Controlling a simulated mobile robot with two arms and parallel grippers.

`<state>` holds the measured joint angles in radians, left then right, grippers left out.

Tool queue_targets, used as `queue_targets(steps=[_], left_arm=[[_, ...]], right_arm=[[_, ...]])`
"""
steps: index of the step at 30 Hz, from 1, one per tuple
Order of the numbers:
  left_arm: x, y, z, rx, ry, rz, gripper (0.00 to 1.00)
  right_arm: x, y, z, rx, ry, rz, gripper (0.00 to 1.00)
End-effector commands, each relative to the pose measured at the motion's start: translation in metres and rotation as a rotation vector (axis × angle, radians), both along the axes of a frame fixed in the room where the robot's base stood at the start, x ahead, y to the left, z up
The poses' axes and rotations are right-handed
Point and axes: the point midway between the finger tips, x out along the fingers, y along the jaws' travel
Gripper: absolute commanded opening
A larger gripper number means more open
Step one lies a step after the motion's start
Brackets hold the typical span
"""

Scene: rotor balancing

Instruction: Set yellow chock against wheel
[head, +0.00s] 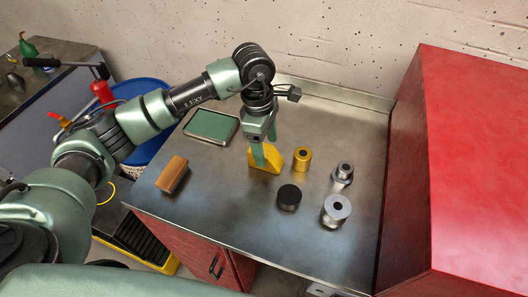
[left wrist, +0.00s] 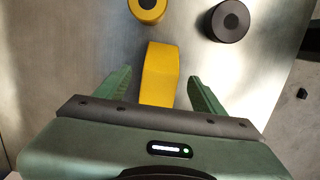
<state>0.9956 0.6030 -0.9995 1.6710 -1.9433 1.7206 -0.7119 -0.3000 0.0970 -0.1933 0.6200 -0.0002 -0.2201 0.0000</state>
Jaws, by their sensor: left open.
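The yellow chock (head: 264,160) is a wedge-shaped block on the metal bench top. In the left wrist view the chock (left wrist: 160,72) lies between the two green fingers, with visible gaps on both sides. My left gripper (head: 262,154) points down over the chock and is open; its fingers partly hide the block in the head view. The left gripper also shows in the left wrist view (left wrist: 158,80). I cannot make out which thing is the wheel. My right gripper is not in view.
A brass cylinder (head: 302,160), a black cylinder (head: 288,198) and silver parts (head: 342,176) (head: 336,211) stand right of the chock. A wooden block (head: 172,175) and a green tray (head: 234,133) lie left. A red cabinet (head: 470,170) bounds the right side. The bench's front middle is clear.

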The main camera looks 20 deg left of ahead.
Motion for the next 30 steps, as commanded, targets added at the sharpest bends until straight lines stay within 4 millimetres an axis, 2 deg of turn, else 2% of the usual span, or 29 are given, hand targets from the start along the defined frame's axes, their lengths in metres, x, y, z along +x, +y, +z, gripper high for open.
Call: queue_targets(steps=[1,6,12,13,20,21,30], left_arm=[[-0.001,-0.001,-0.005,0.000,0.004,0.001,0.69],[0.000,-0.003,-0.020,-0.001,0.000,0.000,0.69],[0.000,-0.003,-0.022,-0.001,-0.002,-0.001,0.69],[0.000,-0.003,-0.022,-0.001,-0.002,-0.001,0.66],[0.000,-0.002,-0.022,0.000,-0.002,-0.001,0.02],[0.000,-0.002,-0.021,0.000,-0.002,0.000,0.00],[0.001,-0.002,-0.019,-0.001,-0.004,-0.001,0.00]], right_arm=[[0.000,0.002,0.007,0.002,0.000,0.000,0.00],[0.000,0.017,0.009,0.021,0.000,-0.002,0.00],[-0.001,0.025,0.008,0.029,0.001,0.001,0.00],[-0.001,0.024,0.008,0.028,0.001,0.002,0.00],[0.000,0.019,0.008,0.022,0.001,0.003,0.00],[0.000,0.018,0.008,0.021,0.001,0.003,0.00],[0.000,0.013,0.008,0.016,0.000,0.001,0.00]])
